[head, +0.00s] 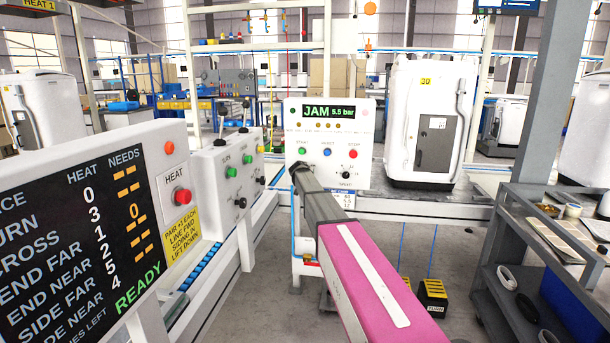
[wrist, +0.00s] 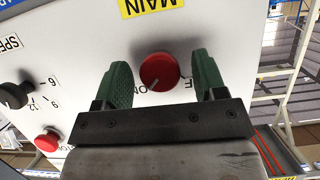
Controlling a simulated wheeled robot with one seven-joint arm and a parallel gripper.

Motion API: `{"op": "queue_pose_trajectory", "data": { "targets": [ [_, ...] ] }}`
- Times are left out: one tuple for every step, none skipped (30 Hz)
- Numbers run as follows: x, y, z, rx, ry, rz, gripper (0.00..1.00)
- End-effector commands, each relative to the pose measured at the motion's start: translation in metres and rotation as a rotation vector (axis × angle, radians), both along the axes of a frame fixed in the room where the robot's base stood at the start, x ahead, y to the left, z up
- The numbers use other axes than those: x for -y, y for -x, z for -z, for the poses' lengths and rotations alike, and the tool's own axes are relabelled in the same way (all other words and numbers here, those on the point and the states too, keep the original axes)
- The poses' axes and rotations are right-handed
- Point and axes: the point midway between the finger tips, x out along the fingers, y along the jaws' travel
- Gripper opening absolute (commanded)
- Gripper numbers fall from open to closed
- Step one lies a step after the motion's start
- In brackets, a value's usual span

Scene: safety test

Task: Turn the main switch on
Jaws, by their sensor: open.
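The main switch (wrist: 160,71) is a round red knob under a yellow MAIN label (wrist: 150,5) on a white panel, in the wrist view. A pale mark on the knob points down and slightly left. My gripper (wrist: 162,80) is open, with one green finger on each side of the knob. Gaps show between the fingers and the knob, and I see no contact. Lettering beside the knob is partly covered by the fingers. In the head view my arm reaches the lower left of the white control panel (head: 365,125), and the switch is hidden there.
The panel display (head: 329,112) reads JAM 5.5 bar. A black speed knob (wrist: 15,95) and a red button (wrist: 48,139) sit left of my gripper. A HEAT board (head: 90,220) stands at left, a grey cart (head: 500,270) at right.

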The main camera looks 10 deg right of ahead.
Motion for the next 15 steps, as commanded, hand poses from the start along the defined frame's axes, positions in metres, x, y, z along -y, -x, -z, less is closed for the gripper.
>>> {"op": "queue_pose_trajectory", "data": {
  "targets": [
    [-0.001, 0.003, -0.001, 0.0, 0.0, 0.0, 0.65],
    [-0.001, 0.004, -0.001, 0.0, 0.0, 0.0, 0.65],
    [-0.002, 0.007, -0.002, 0.0, 0.0, 0.0, 0.65],
    [-0.002, 0.009, -0.003, 0.0, 0.0, 0.0, 0.65],
    [-0.003, 0.012, -0.005, 0.0, 0.0, 0.0, 0.65],
    [-0.005, 0.017, -0.006, 0.0, 0.0, 0.0, 0.65],
    [-0.006, 0.021, -0.008, 0.0, 0.0, 0.0, 0.65],
    [-0.007, 0.025, -0.009, 0.0, 0.0, -0.001, 0.65],
    [-0.009, 0.031, -0.012, 0.001, 0.0, -0.001, 0.65],
    [-0.01, 0.036, -0.014, 0.001, 0.0, -0.001, 0.65],
    [-0.012, 0.041, -0.016, 0.001, 0.0, -0.001, 0.65],
    [-0.014, 0.048, -0.019, 0.001, 0.0, -0.001, 0.65],
    [-0.016, 0.053, -0.022, 0.001, 0.0, -0.001, 0.65],
    [-0.018, 0.058, -0.024, 0.001, 0.0, -0.001, 0.65],
    [-0.02, 0.065, -0.027, 0.001, 0.0, -0.001, 0.65]
  ]
}}
